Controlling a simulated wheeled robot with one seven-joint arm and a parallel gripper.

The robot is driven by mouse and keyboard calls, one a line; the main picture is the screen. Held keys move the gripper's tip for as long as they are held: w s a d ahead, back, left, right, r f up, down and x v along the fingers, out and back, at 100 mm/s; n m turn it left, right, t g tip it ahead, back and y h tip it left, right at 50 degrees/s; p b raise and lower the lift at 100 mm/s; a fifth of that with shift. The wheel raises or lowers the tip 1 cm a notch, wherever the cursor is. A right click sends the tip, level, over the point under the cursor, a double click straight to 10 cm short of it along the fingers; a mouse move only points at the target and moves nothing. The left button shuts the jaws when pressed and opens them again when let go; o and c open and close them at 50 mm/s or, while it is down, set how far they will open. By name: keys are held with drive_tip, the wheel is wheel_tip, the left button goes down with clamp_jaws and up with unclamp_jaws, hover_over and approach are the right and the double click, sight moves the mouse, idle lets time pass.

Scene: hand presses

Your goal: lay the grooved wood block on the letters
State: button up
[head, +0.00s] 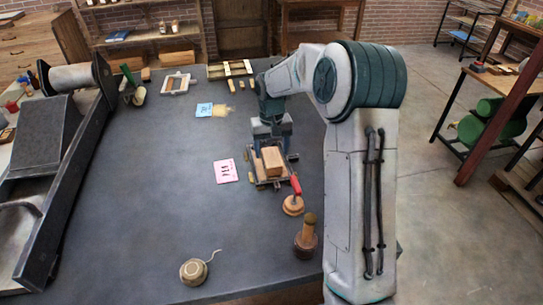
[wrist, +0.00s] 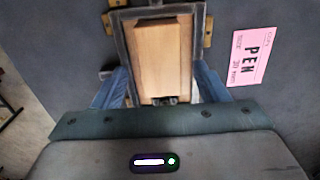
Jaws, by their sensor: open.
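The wood block (head: 272,160) is a pale tan brick. It lies inside a dark metal frame (head: 262,183) on the table. In the wrist view the block (wrist: 162,58) fills most of the frame (wrist: 118,40). Its groove is not clear, and the letters are mostly hidden; a small dark piece shows at the block's near end. My gripper (head: 271,140) is low at the block's far end. In the wrist view my gripper (wrist: 162,88) is open, its blue fingers on either side of the frame and block. I cannot tell whether they touch the frame.
A pink card (head: 225,171) lies left of the frame. A red-handled tool (head: 294,199) and a wooden-handled tool (head: 307,238) stand nearer me. A string spool (head: 194,271) is at the front. A blue card (head: 204,110) lies farther back. A large press (head: 70,165) lines the left; the middle-left tabletop is clear.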

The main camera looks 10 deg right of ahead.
sight(271, 157)
wheel_tip(271, 157, up, 8)
drive_tip(key=s+r+t, duration=0.1)
drive_tip(key=s+r, duration=0.2)
drive_tip(key=s, duration=0.5)
drive_tip(key=s+r+t, duration=0.1)
drive_tip(key=s+r, duration=0.2)
drive_tip(key=s, duration=0.4)
drive_tip(key=s+f+t, duration=0.1)
drive_tip(key=s+f, duration=0.3)
drive_tip(key=s, duration=1.1)
drive_tip(key=shift+s+b, duration=0.2)
drive_tip(key=shift+b, duration=0.1)
